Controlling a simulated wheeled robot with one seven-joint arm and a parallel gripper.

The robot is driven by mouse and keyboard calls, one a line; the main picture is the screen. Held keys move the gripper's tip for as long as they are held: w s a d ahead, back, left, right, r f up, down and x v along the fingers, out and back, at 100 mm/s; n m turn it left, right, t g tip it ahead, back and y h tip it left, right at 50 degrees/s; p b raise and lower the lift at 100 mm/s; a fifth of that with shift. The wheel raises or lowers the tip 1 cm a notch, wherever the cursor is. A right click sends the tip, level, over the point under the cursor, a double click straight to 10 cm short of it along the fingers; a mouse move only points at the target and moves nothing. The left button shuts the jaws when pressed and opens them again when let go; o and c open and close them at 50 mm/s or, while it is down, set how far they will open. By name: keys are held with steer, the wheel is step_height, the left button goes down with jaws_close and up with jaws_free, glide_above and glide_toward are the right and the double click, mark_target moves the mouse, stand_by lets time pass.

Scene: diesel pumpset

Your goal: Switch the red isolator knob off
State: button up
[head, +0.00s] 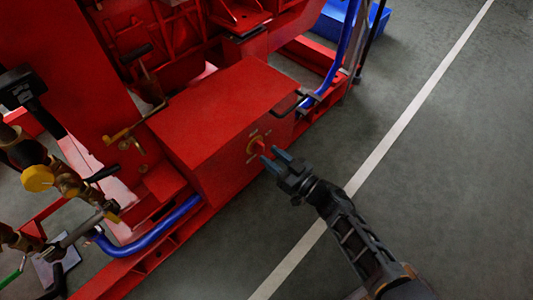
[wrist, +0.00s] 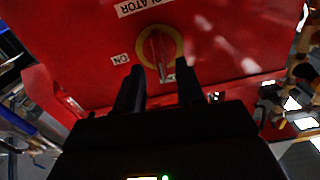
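The red isolator knob (head: 262,147) sits on a yellow round plate on the side face of a red box (head: 225,100). In the wrist view the knob (wrist: 157,48) has a raised grip bar that runs nearly up and down the picture. A white ON label (wrist: 120,59) is to its left. My gripper (head: 271,156) is in front of the knob. In the wrist view my gripper (wrist: 160,67) is open, with one dark finger on each side of the bar's lower end. Whether a finger touches the bar I cannot tell.
A blue hose (head: 150,240) runs along the red base frame below the box. Brass and black valve parts (head: 55,180) stand at the left. A blue bin (head: 350,18) is at the back. The grey floor with a white line (head: 400,125) is clear on the right.

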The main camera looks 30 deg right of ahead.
mark_target(260, 149)
steer(key=shift+b+x, duration=0.3)
steer(key=shift+x, duration=1.1)
steer(key=shift+s, duration=0.1)
steer(key=shift+c, duration=0.4)
jaws_close()
